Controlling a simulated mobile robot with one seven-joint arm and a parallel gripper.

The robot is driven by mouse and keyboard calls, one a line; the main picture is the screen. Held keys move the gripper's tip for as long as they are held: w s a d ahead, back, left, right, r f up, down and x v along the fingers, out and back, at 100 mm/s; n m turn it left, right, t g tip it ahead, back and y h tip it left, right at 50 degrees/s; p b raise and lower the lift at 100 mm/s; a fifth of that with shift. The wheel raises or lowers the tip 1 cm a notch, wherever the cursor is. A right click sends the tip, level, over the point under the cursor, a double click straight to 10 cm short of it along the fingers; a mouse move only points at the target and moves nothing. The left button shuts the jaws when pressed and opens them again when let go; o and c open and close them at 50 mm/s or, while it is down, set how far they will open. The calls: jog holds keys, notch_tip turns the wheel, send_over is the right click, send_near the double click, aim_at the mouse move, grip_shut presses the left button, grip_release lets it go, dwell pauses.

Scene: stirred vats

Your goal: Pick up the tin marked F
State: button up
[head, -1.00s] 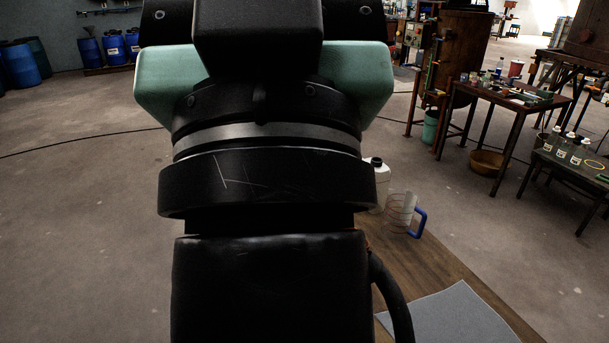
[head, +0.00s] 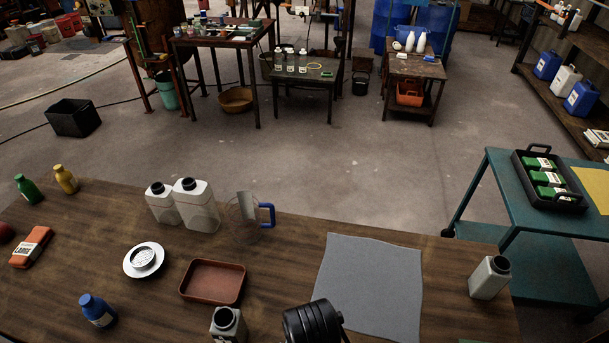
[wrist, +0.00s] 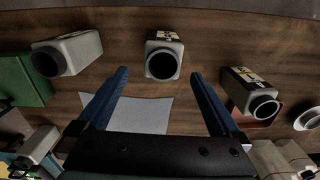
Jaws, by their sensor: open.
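Three grey-white square tins with black round mouths show in the wrist view: a left tin (wrist: 67,53), a middle tin (wrist: 163,53) and a right tin (wrist: 240,82). Their labels are too small or turned away to read, so I cannot tell which bears F. In the head view one tin (head: 488,278) stands at the table's right end and another tin (head: 229,327) at the front, cut by the lower edge. The middle tin does not show there. My gripper (wrist: 160,75) is open and empty, its blue fingers apart, with the middle tin ahead between the fingertips.
A grey mat (head: 370,285) lies on the wooden table (head: 450,315). A brown tray (head: 213,282), white dish (head: 144,260), blue bottle (head: 97,310), two white jugs (head: 196,207) and a clear pitcher (head: 245,218) stand leftward. A teal cart (head: 545,248) is at the right.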

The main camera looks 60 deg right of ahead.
notch_tip(320, 180, down, 6)
jog(key=shift+s+d+r, duration=0.1)
jog(key=shift+s, duration=0.05)
jog(key=shift+w+a+f+p, duration=0.15)
jog(key=shift+f, duration=1.35)
jog(key=shift+w+a+f+p, duration=0.1)
jog(key=shift+w+f+p, duration=0.05)
jog(key=shift+f, duration=1.35)
jog(key=c, duration=1.3)
jog(key=shift+r, duration=0.15)
